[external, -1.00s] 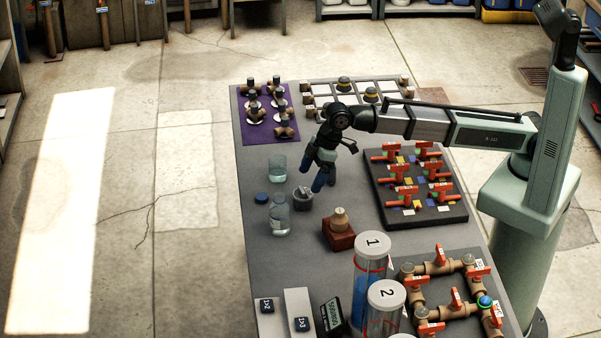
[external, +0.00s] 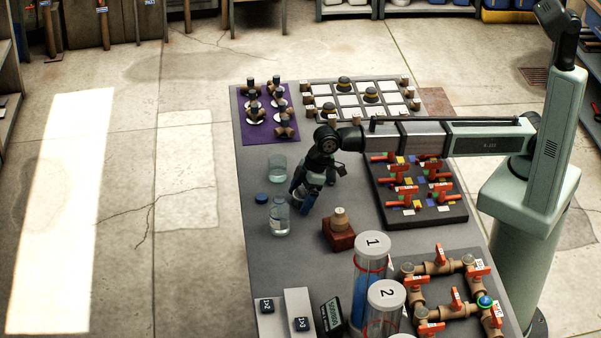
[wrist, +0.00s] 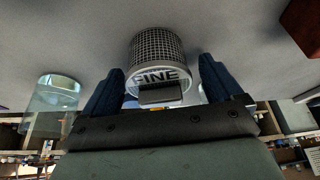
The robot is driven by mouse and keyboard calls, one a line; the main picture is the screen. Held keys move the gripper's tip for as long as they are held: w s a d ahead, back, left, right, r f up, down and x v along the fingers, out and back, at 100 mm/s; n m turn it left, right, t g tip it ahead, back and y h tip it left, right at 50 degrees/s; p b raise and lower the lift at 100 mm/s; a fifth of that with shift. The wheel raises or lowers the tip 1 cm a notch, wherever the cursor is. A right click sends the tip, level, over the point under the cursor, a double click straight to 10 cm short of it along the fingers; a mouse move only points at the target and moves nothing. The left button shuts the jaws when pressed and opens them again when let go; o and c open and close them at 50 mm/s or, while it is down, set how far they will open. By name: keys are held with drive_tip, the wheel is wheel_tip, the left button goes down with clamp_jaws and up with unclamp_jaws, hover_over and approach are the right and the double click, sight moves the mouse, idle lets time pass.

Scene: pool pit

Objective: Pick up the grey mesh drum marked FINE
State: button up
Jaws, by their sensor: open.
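The grey mesh drum marked FINE (wrist: 158,52) stands on the table, seen close up in the wrist view. Its FINE label faces the camera. My gripper (wrist: 161,85) is open, with one blue finger to the left of the drum and one to the right in the picture. The drum appears between and just beyond the fingertips; I cannot tell whether they touch it. In the external view my gripper (external: 303,205) is low over the table, and the drum is hidden behind it.
A clear beaker (external: 277,170), a blue cap (external: 261,198) and a clear bottle (external: 279,217) stand to the left of my gripper. A red-brown block (external: 339,236) with a tan piece on top is to the right. Red-handled valves (external: 402,192) are farther right.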

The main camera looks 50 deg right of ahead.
drive_tip(key=c, duration=1.1)
drive_tip(key=shift+o, duration=0.2)
drive_tip(key=shift+r, duration=0.15)
